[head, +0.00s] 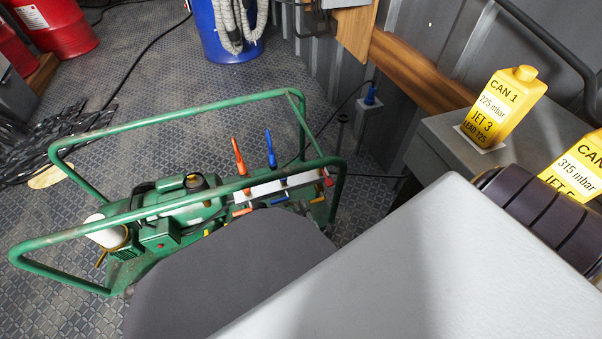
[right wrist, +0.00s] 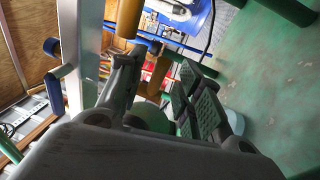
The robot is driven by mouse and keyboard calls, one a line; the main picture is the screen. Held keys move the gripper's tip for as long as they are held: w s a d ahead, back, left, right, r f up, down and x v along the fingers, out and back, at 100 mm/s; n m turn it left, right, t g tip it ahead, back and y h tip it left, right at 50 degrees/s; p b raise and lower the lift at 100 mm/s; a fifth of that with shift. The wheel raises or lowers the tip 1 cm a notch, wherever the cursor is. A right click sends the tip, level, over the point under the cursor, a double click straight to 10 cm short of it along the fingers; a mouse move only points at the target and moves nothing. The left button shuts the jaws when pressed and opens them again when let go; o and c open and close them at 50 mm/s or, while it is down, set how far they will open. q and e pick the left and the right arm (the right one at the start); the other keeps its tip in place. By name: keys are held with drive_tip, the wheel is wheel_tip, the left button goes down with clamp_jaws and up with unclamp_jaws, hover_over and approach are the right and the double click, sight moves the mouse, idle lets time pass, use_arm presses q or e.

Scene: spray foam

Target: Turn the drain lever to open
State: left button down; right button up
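The green-framed pump unit (head: 172,215) stands on the floor in the head view. A white manifold (head: 270,189) on it carries an upright orange-red lever (head: 239,157) and an upright blue lever (head: 270,149); smaller handles sit below. I cannot tell which one is the drain lever. My right gripper (right wrist: 160,92) shows in the right wrist view with its fingers apart. An orange handle (right wrist: 158,78) appears between and beyond the fingers; contact cannot be told. In the head view my dark arm part hides the right gripper and the unit's near side. My left gripper is not in view.
Green tubular rails (head: 180,118) surround the unit. A blue drum (head: 227,30) with hoses stands behind it. Yellow cans (head: 505,108) stand on a grey surface at right. Black cables (head: 45,150) lie on the floor at left. Open floor lies behind the unit.

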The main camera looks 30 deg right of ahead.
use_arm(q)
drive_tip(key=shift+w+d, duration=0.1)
use_arm(e)
drive_tip(key=shift+w, duration=0.2)
drive_tip(key=shift+c, duration=0.3)
clamp_jaws()
